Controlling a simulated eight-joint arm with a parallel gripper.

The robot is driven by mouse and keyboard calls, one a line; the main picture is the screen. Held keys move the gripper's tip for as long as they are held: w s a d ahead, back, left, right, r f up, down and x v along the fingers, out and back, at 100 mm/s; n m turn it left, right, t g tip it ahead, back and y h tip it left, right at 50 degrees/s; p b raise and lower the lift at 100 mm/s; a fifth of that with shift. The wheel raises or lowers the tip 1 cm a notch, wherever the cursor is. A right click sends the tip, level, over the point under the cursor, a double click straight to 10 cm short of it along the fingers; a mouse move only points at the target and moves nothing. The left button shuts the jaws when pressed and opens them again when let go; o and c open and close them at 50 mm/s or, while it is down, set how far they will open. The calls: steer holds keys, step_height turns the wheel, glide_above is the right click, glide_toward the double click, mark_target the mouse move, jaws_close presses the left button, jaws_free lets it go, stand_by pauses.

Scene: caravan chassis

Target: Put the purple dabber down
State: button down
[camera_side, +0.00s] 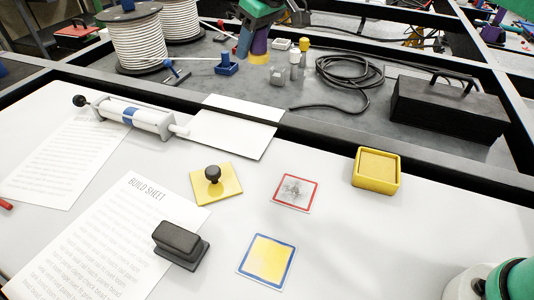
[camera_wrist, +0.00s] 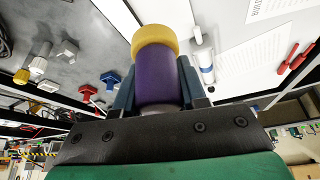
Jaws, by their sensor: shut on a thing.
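The purple dabber (camera_wrist: 157,78) has a purple body and a yellow end cap, and it shows large in the wrist view. My gripper (camera_wrist: 160,92) is shut on it, with a dark blue finger on each side of the body. In the side view the dabber (camera_side: 259,45) is at the top centre, yellow end downward, held in my gripper (camera_side: 256,22). It appears in the air over the grey floor area beyond the white table. The gripper's upper part is cut off by the picture's top edge.
The white table (camera_side: 340,235) holds a yellow pad with a black-knobbed stamp (camera_side: 212,176), a black stamp (camera_side: 180,243), a red-framed card (camera_side: 296,190), a blue-framed card (camera_side: 268,261) and a yellow box (camera_side: 376,170). Beyond a dark rail lie a cable (camera_side: 345,75) and a black toolbox (camera_side: 447,105).

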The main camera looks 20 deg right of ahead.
mark_target(249, 143)
steer(key=shift+a+f, duration=0.25)
steer(key=shift+f, duration=0.05)
step_height(249, 143, down, 20)
steer(key=shift+r, duration=0.25)
steer(key=shift+f, duration=0.15)
steer(key=shift+c, duration=2.4)
jaws_free()
